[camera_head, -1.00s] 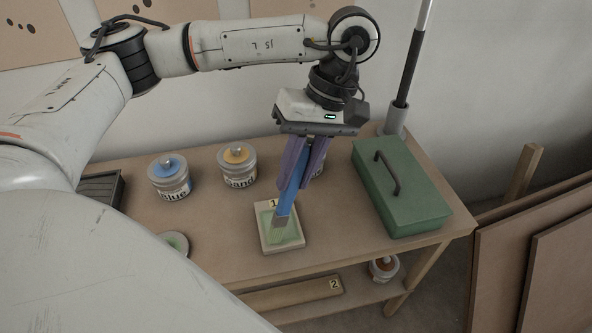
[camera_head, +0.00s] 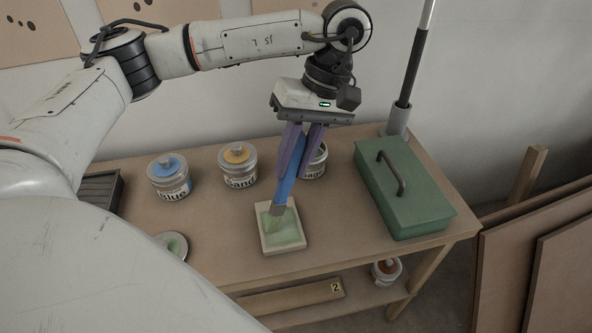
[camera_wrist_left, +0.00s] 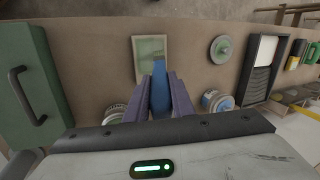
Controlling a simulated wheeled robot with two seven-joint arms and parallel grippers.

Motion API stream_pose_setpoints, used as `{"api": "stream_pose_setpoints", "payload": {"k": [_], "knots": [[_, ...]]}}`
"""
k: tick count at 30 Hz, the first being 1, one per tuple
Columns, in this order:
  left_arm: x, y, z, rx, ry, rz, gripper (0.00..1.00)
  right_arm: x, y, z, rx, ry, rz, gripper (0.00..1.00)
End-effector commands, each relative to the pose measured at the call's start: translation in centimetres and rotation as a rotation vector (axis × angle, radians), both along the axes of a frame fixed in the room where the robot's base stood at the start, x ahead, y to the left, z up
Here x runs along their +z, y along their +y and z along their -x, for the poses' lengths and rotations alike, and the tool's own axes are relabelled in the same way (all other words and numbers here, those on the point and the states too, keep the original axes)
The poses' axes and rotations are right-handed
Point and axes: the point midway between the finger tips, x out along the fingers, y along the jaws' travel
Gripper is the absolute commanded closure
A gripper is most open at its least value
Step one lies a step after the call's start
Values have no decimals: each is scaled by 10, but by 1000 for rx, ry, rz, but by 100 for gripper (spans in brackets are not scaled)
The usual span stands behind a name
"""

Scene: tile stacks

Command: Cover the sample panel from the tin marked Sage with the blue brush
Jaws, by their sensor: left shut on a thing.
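My left gripper (camera_head: 299,148) is shut on the blue brush (camera_head: 287,184), which points down. The brush's tip rests on or just above the sample panel (camera_head: 298,245), a pale-rimmed square with streaky light green on its face. The brush also shows in the left wrist view (camera_wrist_left: 160,88), over the near edge of the panel (camera_wrist_left: 137,73). The tin marked Sage (camera_head: 317,164) stands behind the gripper, partly hidden, its top open with green inside. My right gripper is not in view.
Tins marked Blue (camera_head: 170,184) and Sand (camera_head: 239,169) stand to the left. A green toolbox (camera_head: 407,195) is at the right. A round lid with green on it (camera_head: 173,245) lies at the left front. Another tin (camera_head: 386,271) and a board marked 2 (camera_head: 290,298) are on the lower shelf.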

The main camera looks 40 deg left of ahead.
Motion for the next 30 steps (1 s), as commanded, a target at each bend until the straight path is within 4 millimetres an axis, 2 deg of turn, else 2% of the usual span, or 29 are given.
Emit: {"api": "stream_pose_setpoints", "payload": {"k": [7,22,30], "knots": [[1,4,-3,-2,-1,1,100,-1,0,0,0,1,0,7],[-1,-26,21,-3,1,1,100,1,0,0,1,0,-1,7],[-2,-16,13,3,-2,0,100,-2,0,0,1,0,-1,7]]}}
